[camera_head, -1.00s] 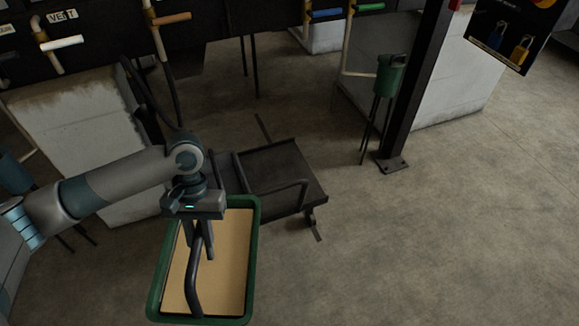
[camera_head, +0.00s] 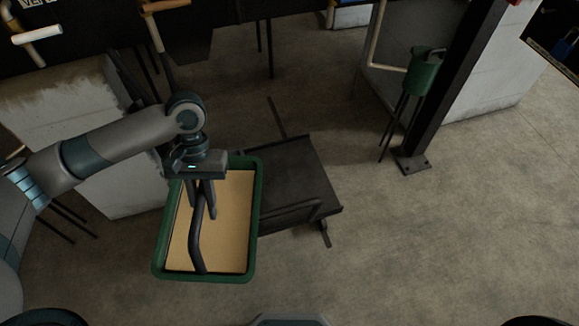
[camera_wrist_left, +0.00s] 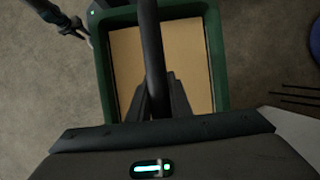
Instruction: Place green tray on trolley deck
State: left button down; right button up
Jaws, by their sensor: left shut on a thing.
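The green tray (camera_head: 256,215) is a rectangle with a tan inside and a dark handle bar (camera_head: 194,245) running along it. My left gripper (camera_head: 203,212) points down and is shut on the handle bar, over the tray's middle. The tray looks roughly level. It fills the upper middle of the left wrist view (camera_wrist_left: 216,60), with the bar between the fingers (camera_wrist_left: 163,100). The dark trolley deck (camera_head: 290,170) is right of the tray, low over the floor. The tray's right edge covers part of the trolley in the picture; touching cannot be told. My right gripper is not clearly visible.
A dark post (camera_head: 435,90) with a floor plate and a green container on thin legs (camera_head: 422,75) stand beyond the trolley at right. A white block (camera_head: 125,185) is behind my left arm. Pipes with coloured handles (camera_head: 165,6) line the back. Floor at right is clear.

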aim_at(295, 177)
jog(key=i+u, duration=0.25)
jog(key=i, duration=0.7)
jog(key=z, duration=1.25)
